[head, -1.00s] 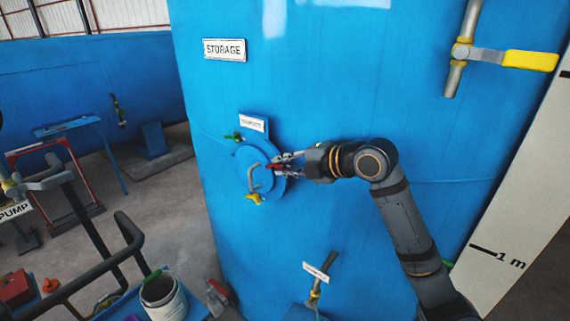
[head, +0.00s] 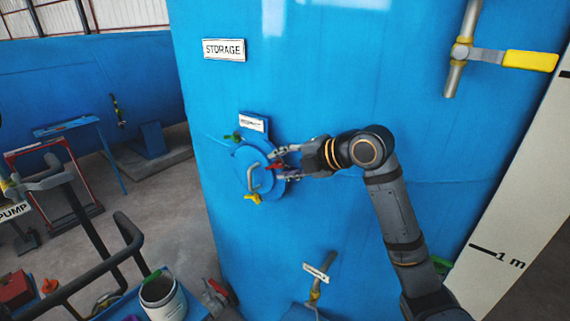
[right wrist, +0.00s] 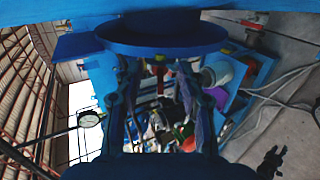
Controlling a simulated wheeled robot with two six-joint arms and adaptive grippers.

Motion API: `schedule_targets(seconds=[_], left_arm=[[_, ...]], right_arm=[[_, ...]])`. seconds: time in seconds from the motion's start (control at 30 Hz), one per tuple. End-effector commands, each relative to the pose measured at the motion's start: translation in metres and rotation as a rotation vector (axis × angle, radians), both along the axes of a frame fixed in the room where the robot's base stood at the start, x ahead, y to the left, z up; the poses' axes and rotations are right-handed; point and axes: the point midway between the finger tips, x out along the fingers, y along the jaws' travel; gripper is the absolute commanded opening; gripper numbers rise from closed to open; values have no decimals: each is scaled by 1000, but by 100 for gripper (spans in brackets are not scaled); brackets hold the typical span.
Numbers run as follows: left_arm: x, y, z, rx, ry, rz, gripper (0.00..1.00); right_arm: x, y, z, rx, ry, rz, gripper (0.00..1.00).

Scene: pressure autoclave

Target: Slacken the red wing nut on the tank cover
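The round blue tank cover (head: 242,178) is on the side of the blue storage tank and has a grey handle. The red wing nut (head: 276,166) is at its right edge. A green wing nut (head: 233,137) is at the upper left and a yellow one (head: 254,199) at the bottom. My right gripper (head: 281,164) reaches in from the right, fingers spread above and below the red nut. In the right wrist view the red nut (right wrist: 160,68) shows between the two open fingers, with gaps on both sides. My left gripper is out of view.
A yellow-handled valve (head: 528,61) is at the upper right of the tank. A smaller pipe fitting with a label (head: 316,271) projects below the cover. A trolley with dark rails and a white bucket (head: 162,298) stands at the lower left.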

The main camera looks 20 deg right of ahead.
Motion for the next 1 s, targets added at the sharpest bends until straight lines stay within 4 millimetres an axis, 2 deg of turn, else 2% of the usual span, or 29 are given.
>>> schedule_targets(seconds=[0.13,0.4,0.53,1.0], left_arm=[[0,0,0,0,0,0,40],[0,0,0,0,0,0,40],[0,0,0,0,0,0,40],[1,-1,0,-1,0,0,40]], right_arm=[[-7,-6,5,-5,-3,-2,40],[-37,-26,23,-11,0,-4,40],[-45,-33,29,-8,-3,-3,40],[-55,-36,36,1,1,0,40]])
